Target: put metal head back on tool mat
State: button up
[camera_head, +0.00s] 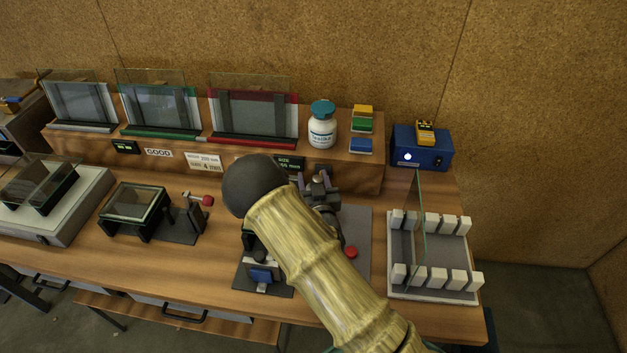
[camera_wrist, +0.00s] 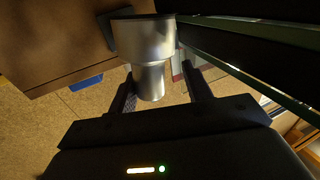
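The metal head (camera_wrist: 146,42), a silver stepped cylinder, shows in the wrist view with its narrow end between the fingers of my gripper (camera_wrist: 158,72). The fingers stand apart. A gap shows at the narrow end's right, while the left finger is close to it; contact is unclear. In the head view my arm hides most of the gripper and the head cannot be made out clearly. A grey mat (camera_head: 361,220), possibly the tool mat, lies on the bench partly behind my arm.
A red knob (camera_head: 351,252) is beside my arm. A white rack (camera_head: 432,262) with upright glass stands at right. A black frame stand (camera_head: 136,208) is at left. A bottle (camera_head: 321,128) and framed panes (camera_head: 253,108) stand on the rear shelf.

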jog(key=shift+a+r, duration=0.1)
jog(key=shift+r, duration=0.05)
jog(key=b+v, duration=0.2)
jog(key=v, duration=1)
dwell(0.3)
